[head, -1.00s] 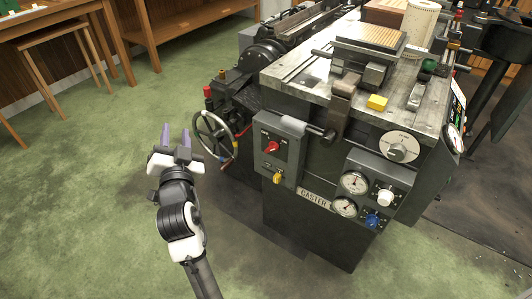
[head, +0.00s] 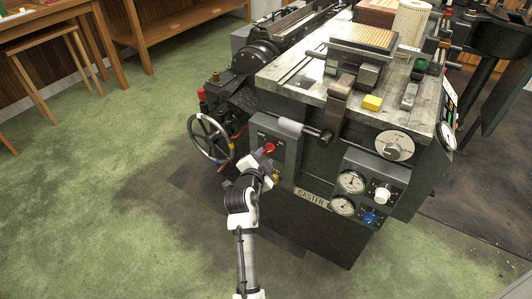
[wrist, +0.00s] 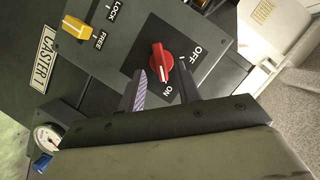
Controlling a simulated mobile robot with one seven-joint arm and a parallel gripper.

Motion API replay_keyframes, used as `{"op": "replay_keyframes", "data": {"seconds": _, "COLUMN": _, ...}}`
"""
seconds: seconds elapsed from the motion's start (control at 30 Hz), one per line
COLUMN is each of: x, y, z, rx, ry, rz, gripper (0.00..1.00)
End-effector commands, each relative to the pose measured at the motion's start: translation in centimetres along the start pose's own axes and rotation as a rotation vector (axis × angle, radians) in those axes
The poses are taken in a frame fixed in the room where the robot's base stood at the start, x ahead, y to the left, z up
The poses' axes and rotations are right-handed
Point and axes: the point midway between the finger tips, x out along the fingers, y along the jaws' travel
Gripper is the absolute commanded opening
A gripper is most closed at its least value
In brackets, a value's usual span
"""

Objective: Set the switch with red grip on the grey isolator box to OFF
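The switch with red grip (wrist: 161,60) is on the front of the grey isolator box (wrist: 205,25). In the wrist view its grip points down toward the ON label, with the OFF label to its upper right. In the head view the red grip (head: 270,148) shows just above my gripper (head: 264,161), on the box (head: 291,148). In the wrist view my gripper (wrist: 164,82) is open, one finger to each side just below the red grip. I cannot tell whether the fingers touch it.
A yellow switch (wrist: 77,27) with LOCK and FREE labels sits beside the red one. A handwheel (head: 209,139) is left of the box. Gauges (head: 351,182) and the CASTER plate (head: 311,197) are lower right. The green floor at left is clear.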

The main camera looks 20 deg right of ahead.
Motion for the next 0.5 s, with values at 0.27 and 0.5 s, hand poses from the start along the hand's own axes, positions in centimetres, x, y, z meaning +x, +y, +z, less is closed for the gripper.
{"op": "replay_keyframes", "data": {"seconds": 0.27, "x": 2.9, "y": 0.0, "z": 0.0, "rx": 0.0, "ry": 0.0, "rz": -0.001, "gripper": 0.34}}
{"op": "replay_keyframes", "data": {"seconds": 0.5, "x": 3.2, "y": 0.0, "z": 0.1, "rx": 0.0, "ry": -0.001, "rz": -0.001, "gripper": 0.34}}
